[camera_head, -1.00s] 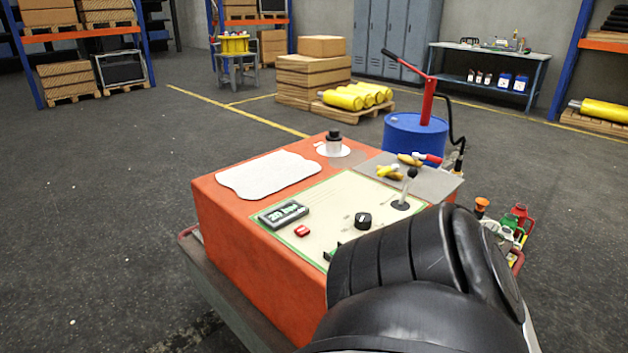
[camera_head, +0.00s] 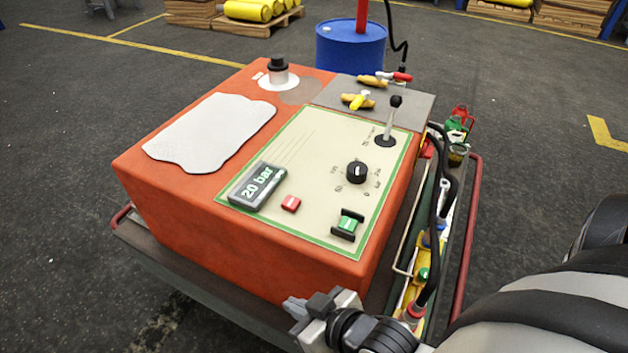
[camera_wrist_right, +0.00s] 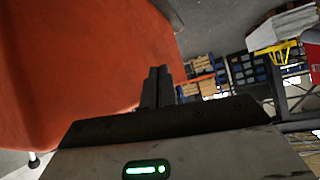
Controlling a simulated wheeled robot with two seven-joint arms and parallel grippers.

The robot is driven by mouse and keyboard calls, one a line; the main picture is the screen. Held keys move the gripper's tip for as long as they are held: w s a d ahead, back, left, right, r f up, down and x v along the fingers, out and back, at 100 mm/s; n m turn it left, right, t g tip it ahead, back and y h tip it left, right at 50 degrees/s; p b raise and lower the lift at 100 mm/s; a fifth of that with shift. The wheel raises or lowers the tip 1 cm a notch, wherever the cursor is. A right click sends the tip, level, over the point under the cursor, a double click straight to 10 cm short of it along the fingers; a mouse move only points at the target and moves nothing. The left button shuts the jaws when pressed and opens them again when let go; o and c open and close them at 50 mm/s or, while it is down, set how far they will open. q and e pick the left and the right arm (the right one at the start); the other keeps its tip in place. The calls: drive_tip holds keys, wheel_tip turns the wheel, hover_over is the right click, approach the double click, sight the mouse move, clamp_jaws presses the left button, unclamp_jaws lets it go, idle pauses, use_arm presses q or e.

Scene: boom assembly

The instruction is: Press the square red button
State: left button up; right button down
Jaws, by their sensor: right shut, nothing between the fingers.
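The square red button (camera_head: 291,203) sits on the cream control panel (camera_head: 300,150) on top of the orange box (camera_head: 190,205). It is just right of the grey display (camera_head: 255,186) reading "20 bar" and left of a green switch (camera_head: 347,224). My right gripper (camera_head: 300,306) is low in front of the box's near side, below the level of the panel and apart from the button. In the right wrist view its fingers (camera_wrist_right: 156,88) are together and empty, beside the orange side wall (camera_wrist_right: 80,60). My left gripper is not in view.
A black knob (camera_head: 357,172) and an upright lever (camera_head: 390,120) stand on the panel. A black-capped fitting (camera_head: 278,72) rises at the back. Hoses and tools (camera_head: 430,240) line the right side. A blue barrel (camera_head: 350,48) stands behind. Space above the panel's front is clear.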

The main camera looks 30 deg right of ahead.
use_arm(q)
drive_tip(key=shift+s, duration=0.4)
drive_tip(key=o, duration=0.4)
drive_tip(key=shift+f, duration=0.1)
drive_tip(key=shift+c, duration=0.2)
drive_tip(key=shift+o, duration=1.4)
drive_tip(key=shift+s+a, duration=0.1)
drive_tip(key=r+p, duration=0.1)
drive_tip(key=p, duration=0.1)
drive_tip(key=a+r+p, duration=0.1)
drive_tip(key=p, duration=0.2)
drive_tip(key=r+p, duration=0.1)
drive_tip(key=p, duration=0.2)
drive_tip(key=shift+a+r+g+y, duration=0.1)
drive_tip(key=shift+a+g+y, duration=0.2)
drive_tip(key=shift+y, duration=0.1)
use_arm(e)
drive_tip(key=w+d+r+m+g+y, duration=0.1)
drive_tip(key=w+d+r+m+g, duration=0.1)
drive_tip(key=w+d+r+m, duration=0.3)
drive_tip(key=w+d+r+m+g+y, duration=0.1)
drive_tip(key=w+d+r+m, duration=0.4)
drive_tip(key=w+r+m, duration=0.7)
drive_tip(key=r+m, duration=0.1)
drive_tip(key=m, duration=0.2)
drive_tip(key=shift+d+m+g+y, duration=0.15)
drive_tip(key=shift+m+g+y, duration=0.25)
drive_tip(key=shift+f, duration=0.1)
